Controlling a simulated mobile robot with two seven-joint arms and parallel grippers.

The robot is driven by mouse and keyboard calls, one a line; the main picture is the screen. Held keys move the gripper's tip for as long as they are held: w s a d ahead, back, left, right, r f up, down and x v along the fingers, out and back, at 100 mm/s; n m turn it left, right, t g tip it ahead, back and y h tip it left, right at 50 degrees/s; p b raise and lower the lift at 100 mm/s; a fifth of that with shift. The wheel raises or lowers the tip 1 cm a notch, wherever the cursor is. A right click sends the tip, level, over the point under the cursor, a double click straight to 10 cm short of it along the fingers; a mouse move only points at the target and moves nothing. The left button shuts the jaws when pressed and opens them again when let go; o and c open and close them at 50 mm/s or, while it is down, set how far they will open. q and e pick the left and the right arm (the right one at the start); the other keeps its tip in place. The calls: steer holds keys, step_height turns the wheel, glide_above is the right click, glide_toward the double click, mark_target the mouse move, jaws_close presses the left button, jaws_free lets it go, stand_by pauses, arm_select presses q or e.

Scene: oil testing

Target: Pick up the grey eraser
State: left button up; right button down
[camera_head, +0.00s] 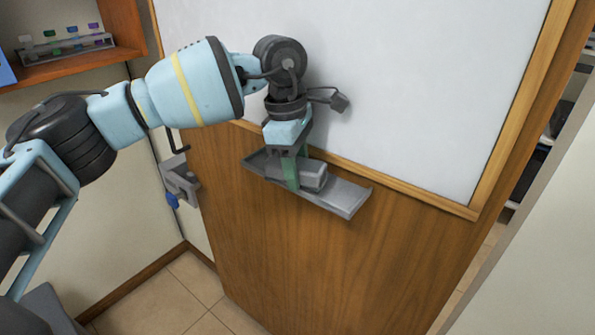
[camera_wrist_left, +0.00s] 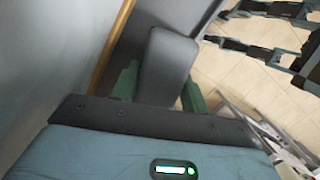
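The grey eraser (camera_head: 314,174) lies on the grey ledge tray (camera_head: 345,196) below the whiteboard. My left gripper (camera_head: 297,162) reaches down from above, with one green finger in front of the eraser and the other behind it, near its left part. In the left wrist view, the eraser (camera_wrist_left: 168,62) stands between the two green fingers, one on each side and very close to it. I cannot tell whether both fingers press on it. The eraser appears to rest on the tray. My right gripper is not in view.
The whiteboard (camera_head: 370,80) with its wooden frame rises right behind the tray. A wooden panel (camera_head: 300,260) is below. A grey bracket (camera_head: 180,182) is on the wall to the left. A shelf (camera_head: 85,58) with a rack of small coloured items is at the upper left.

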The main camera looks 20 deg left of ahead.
mark_target(300, 162)
arm_select(q)
steer(key=c, duration=0.5)
steer(key=shift+r, duration=0.1)
steer(key=shift+r, duration=0.5)
step_height(300, 162, up, 2)
steer(key=shift+r+b, duration=0.1)
steer(key=shift+b, duration=0.25)
steer(key=s+d, duration=0.3)
steer(key=s, duration=0.1)
steer(key=s+d+r, duration=0.1)
steer(key=s+d, duration=0.2)
steer(key=s, duration=0.1)
steer(key=s+d, duration=0.3)
steer(key=s, duration=0.2)
steer(key=shift+s+r+b, duration=0.1)
steer(key=shift+r+b, duration=0.2)
steer(key=shift+b, duration=0.1)
